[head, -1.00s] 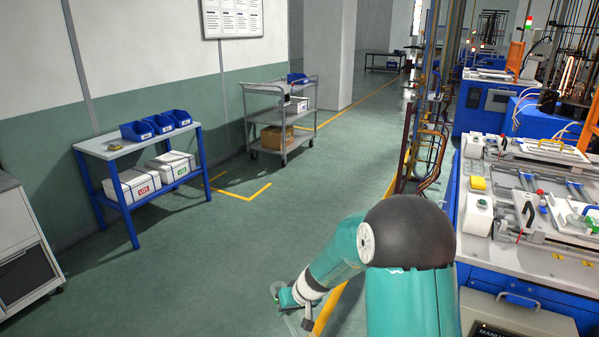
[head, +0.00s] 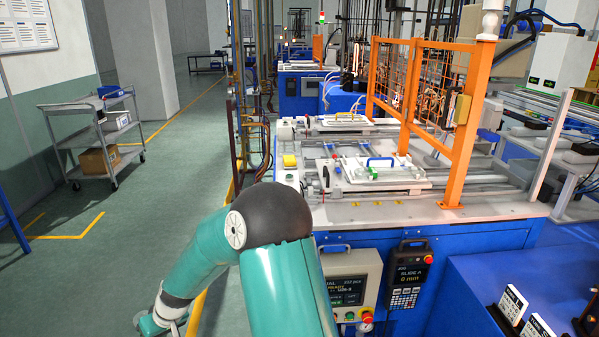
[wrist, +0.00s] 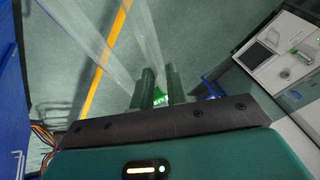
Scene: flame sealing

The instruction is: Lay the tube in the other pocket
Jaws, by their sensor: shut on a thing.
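A clear glass tube (wrist: 85,40) shows in the wrist view as see-through bands running up from my fingers, with a second clear band (wrist: 147,30) to the right. My gripper (wrist: 161,88) is shut on the tube. Its two dark green fingers stand close together over the floor. In the head view my gripper is low at the left, partly cut off, left of the machine bench. The tube is hard to make out there. I cannot make out any pocket for certain; black stands (head: 509,308) with white cards are on a blue surface at the lower right.
A grey trolley (head: 95,135) stands left; the aisle floor is open.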

